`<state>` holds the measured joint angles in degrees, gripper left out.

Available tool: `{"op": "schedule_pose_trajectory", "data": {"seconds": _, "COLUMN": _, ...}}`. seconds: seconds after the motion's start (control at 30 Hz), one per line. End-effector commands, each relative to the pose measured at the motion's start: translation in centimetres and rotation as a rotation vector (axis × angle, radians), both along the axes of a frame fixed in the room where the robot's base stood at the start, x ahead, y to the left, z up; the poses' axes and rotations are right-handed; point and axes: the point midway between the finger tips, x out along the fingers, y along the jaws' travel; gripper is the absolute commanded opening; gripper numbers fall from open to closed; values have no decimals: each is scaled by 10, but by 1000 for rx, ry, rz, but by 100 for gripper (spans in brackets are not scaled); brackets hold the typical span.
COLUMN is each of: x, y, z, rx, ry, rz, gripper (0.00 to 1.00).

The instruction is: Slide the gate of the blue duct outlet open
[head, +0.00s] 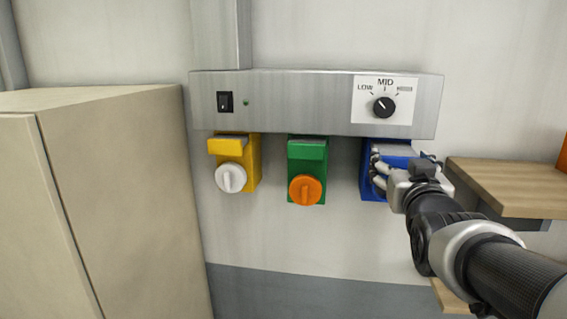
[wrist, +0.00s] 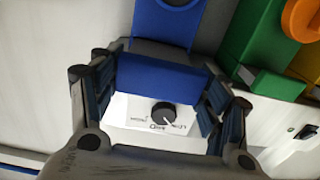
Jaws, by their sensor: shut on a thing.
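The blue duct outlet (head: 367,187) hangs under the right end of a grey metal panel. My gripper (head: 380,170) is at its front and hides most of it. In the wrist view, which looks upside down, the outlet's blue body (wrist: 165,22) is at the top. Its gate has a grey plate (wrist: 160,50) and a blue front lip (wrist: 165,76). My gripper (wrist: 160,88) is shut on this lip, with one finger at each end of it. Some grey plate shows between the lip and the body.
A yellow outlet (head: 251,170) with a white cap and a green outlet (head: 318,165) with an orange cap hang left of the blue one. The metal panel (head: 300,100) with dial is above. A wooden shelf (head: 510,185) is close at right, a beige cabinet (head: 120,190) at left.

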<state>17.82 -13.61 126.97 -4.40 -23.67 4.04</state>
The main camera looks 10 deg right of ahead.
Motion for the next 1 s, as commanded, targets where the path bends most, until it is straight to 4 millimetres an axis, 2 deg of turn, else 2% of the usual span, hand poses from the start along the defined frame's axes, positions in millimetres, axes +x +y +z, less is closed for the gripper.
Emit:
{"op": "schedule_pose_trajectory", "data": {"seconds": 0.23, "x": 0, "y": 0, "z": -2, "rx": 2, "ry": 6, "rz": 0, "gripper": 27}}
{"op": "schedule_pose_trajectory", "data": {"seconds": 0.27, "x": 0, "y": 0, "z": -2, "rx": 2, "ry": 7, "rz": 0, "gripper": 70}}
{"op": "schedule_pose_trajectory", "data": {"seconds": 0.5, "x": 0, "y": 0, "z": -2, "rx": 2, "ry": 6, "rz": 0, "gripper": 86}}
{"op": "schedule_pose_trajectory", "data": {"seconds": 0.57, "x": 0, "y": 0, "z": -1, "rx": 1, "ry": 5, "rz": 0, "gripper": 90}}
{"op": "schedule_pose_trajectory", "data": {"seconds": 1.0, "x": -5, "y": 2, "z": -1, "rx": 1, "ry": 4, "rz": 0, "gripper": 90}}
